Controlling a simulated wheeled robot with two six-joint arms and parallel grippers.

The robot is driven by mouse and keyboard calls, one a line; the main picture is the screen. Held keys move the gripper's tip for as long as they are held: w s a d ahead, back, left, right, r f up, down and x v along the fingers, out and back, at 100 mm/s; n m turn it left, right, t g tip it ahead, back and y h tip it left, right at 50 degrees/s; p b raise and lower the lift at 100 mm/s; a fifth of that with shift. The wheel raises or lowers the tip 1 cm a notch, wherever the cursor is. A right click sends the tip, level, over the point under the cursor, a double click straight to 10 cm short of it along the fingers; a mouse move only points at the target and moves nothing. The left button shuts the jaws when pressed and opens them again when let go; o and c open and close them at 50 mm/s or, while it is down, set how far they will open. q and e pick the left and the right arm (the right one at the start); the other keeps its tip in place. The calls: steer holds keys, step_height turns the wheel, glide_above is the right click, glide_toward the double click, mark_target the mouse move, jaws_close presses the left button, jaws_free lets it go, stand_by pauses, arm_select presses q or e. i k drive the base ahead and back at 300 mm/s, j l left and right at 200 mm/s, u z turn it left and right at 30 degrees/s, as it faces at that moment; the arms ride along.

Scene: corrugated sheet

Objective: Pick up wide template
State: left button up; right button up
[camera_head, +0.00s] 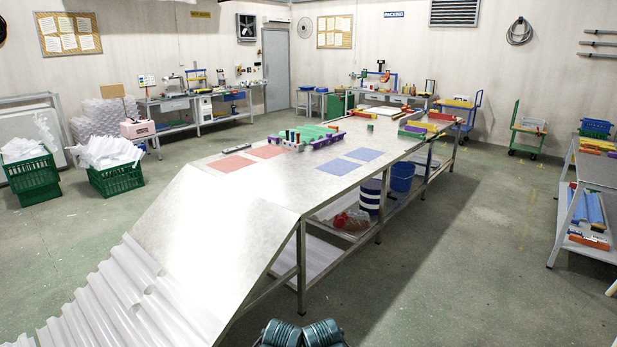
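No single thing can be picked out for certain as the wide template at this distance. Flat red sheets (231,163) and blue sheets (338,166) lie on the long metal table (225,205). Behind them is a cluster of green, purple and red pieces (306,137), with a small green block (370,127) to its right. Two dark teal parts of my own arms show at the bottom edge; neither gripper's fingers are visible.
White corrugated sheets (125,295) slope down at the table's near left end. Green crates (117,178) stand on the floor at left. A shelf rack (596,170) stands at far right. Open floor (450,270) lies right of the table.

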mark_target(316, 144)
steer(key=i+l+z, duration=0.45)
steer(key=i+z, duration=0.25)
steer(key=i, duration=0.15)
steer(key=i+z, duration=0.55)
steer(key=i, duration=1.7)
steer(key=i+j+u, duration=0.15)
steer(key=i+u, duration=0.3)
steer(key=i+l+u, duration=0.1)
steer(key=i+u, duration=0.35)
steer(key=i, duration=0.15)
steer(key=i+l+u, duration=0.25)
steer(key=i+u, duration=0.9)
steer(key=i+l+u, duration=0.15)
steer(key=i+u, duration=0.15)
